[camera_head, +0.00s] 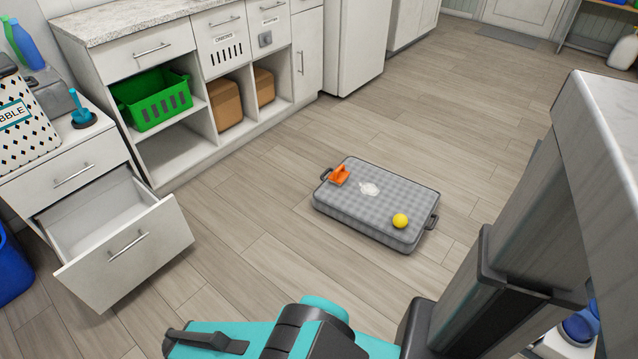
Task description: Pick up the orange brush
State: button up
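The orange brush (339,176) lies at the far left corner of a grey checked pet bed (350,215) on the floor. The bed has a dark handle at each end. My teal and dark arm is folded across the bottom of the view. A dark part at its left end looks like my gripper (206,341). It is well apart from the brush, on the near left side. Its fingers cannot be made out clearly, so I cannot tell if it is open or shut.
An open drawer (125,249) juts out at left. A green basket (152,98) sits in the cabinet shelf. Bare floor (255,215) surrounds the bed. My grey column blocks the right.

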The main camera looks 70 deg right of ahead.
aim_at(338, 177)
jog(key=u, duration=2.5)
jog(key=k, duration=0.15)
jog(key=z, duration=1.15)
jog(key=k, duration=1.05)
jog(key=z, duration=1.3)
jog(key=i, duration=0.6)
jog(key=z, duration=0.05)
